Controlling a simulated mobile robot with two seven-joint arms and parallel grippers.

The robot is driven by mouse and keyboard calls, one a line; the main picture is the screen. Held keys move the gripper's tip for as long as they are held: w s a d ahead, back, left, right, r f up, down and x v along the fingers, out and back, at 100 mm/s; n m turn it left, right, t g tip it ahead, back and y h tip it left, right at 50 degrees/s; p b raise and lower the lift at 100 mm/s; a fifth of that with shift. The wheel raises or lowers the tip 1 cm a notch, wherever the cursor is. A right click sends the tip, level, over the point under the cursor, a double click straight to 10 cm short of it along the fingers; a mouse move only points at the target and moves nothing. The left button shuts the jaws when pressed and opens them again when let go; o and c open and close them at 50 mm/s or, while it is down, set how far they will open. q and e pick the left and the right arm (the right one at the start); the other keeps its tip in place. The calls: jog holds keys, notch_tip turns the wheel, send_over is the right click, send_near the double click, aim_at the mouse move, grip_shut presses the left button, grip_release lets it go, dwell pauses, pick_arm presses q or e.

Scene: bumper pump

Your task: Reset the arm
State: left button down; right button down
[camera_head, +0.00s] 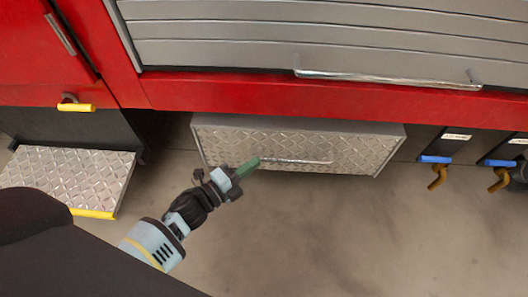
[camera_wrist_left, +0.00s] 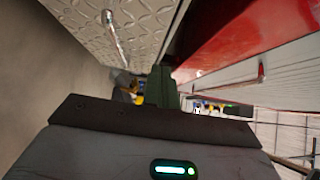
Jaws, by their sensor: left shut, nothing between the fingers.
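My left gripper (camera_head: 248,167) is shut and empty, its green fingers closed together, in front of the grey diamond-plate bumper box (camera_head: 225,140). Its tip overlaps the left end of the box's thin bar handle (camera_head: 310,162) in the head view; I cannot tell whether they touch. In the left wrist view the shut green fingers (camera_wrist_left: 162,88) point ahead, and the box's handle (camera_wrist_left: 115,35) is apart from them at the upper left. My right gripper is not in view.
A red truck body (camera_head: 230,92) with a grey roller shutter (camera_head: 320,40) and its bar handle (camera_head: 390,78) is above the box. A diamond-plate step (camera_head: 65,175) is at left. Blue-handled valves (camera_head: 435,160) are at right. The floor (camera_head: 350,235) in front is clear.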

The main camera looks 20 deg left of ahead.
pick_arm(q)
jog(key=shift+p+v, duration=0.3)
jog(key=shift+v, duration=1.5)
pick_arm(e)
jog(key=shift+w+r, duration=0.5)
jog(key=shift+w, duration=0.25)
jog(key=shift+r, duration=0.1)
